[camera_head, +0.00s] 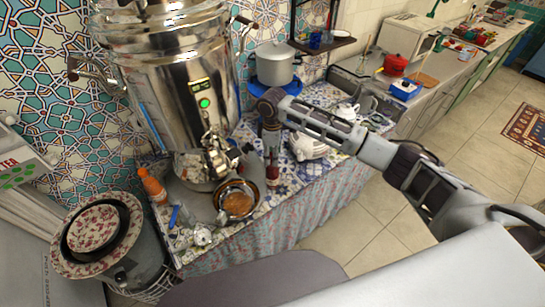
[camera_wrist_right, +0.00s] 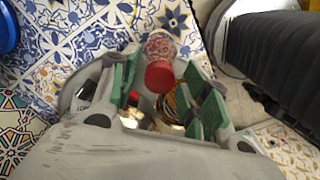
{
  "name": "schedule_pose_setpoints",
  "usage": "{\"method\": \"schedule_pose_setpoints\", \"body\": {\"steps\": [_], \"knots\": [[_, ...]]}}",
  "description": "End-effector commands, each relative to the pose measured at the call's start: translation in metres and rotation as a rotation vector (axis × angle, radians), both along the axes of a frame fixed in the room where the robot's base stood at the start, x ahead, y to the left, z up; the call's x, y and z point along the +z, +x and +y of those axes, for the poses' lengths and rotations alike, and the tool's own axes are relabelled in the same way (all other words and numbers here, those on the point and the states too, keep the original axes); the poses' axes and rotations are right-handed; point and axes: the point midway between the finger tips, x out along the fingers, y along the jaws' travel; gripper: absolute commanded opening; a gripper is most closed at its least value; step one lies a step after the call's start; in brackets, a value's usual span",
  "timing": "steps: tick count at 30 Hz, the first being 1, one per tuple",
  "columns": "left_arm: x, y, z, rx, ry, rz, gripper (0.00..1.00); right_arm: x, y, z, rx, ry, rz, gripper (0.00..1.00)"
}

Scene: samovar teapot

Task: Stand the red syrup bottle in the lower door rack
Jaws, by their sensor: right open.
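The red syrup bottle (camera_head: 272,173) stands on the blue and white tiled counter (camera_head: 293,183), right of the samovar. Its red cap (camera_wrist_right: 160,77) and patterned, clear-looking body also show in the right wrist view. My right gripper (camera_head: 270,148) points down just above the bottle in the head view. In the wrist view the right gripper (camera_wrist_right: 161,95) has its green-padded fingers spread, with the cap showing between them. I cannot tell how deep the bottle sits between the fingers. My left gripper is out of view, and no door rack shows.
The steel samovar (camera_head: 183,85) stands close on the left. A copper-coloured bowl (camera_head: 237,201) and an orange bottle (camera_head: 152,186) are in front of it. Tiled floor (camera_head: 375,225) lies clear in front.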

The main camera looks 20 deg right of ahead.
Motion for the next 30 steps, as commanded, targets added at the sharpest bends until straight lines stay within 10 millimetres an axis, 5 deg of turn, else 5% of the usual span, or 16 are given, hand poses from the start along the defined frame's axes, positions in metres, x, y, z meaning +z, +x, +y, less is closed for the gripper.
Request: {"method": "schedule_pose_setpoints", "body": {"steps": [18,30], "knots": [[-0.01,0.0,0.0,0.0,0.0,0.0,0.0,0.086,0.0,0.001,0.001,0.001,-0.002,0.46],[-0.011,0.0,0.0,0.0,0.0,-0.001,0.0,0.106,0.0,0.001,0.0,0.001,0.0,0.46]]}}
